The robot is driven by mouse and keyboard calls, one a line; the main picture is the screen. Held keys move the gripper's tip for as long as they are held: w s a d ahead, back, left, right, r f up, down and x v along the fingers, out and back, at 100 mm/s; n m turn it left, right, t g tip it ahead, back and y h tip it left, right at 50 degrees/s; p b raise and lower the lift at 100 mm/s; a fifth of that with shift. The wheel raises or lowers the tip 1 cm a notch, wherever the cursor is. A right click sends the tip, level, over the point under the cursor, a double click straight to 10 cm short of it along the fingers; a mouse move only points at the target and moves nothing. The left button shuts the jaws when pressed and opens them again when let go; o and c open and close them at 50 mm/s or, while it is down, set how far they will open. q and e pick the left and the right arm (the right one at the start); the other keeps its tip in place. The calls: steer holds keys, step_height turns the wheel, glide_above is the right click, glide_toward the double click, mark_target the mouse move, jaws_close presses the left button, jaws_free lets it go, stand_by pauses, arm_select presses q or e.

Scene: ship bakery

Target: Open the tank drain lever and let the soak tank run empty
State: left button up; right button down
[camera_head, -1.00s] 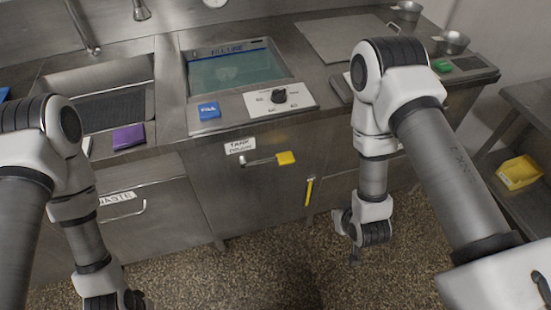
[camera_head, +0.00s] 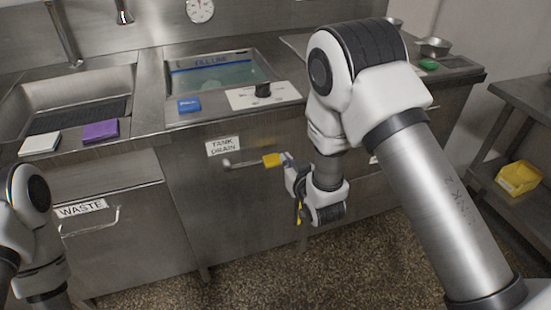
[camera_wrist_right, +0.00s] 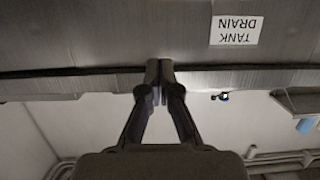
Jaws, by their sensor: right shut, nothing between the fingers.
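The tank drain lever (camera_head: 243,163) is a metal bar with a yellow grip (camera_head: 271,160) on the cabinet front, lying roughly level under the TANK DRAIN label (camera_head: 223,146). My right gripper (camera_head: 286,158) is shut and empty, its tips at the right end of the yellow grip; I cannot tell whether they touch. In the right wrist view the fingers (camera_wrist_right: 160,75) are together and the label (camera_wrist_right: 237,30) appears upside down; the lever is not clear there. The soak tank (camera_head: 168,85) holds blue-green water (camera_head: 215,77) below a fill line. My left gripper is out of view.
A purple block (camera_head: 100,131) and a white block (camera_head: 40,143) lie by the left sink. The WASTE drawer (camera_head: 115,205) is shut. A yellow bin (camera_head: 519,178) stands on the right shelf.

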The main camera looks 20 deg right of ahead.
glide_above(276, 162)
step_height(276, 162, down, 2)
step_height(276, 162, down, 4)
steer(key=shift+w+r, duration=0.1)
steer(key=shift+r, duration=0.05)
steer(key=shift+f, duration=0.4)
steer(key=shift+f, duration=0.1)
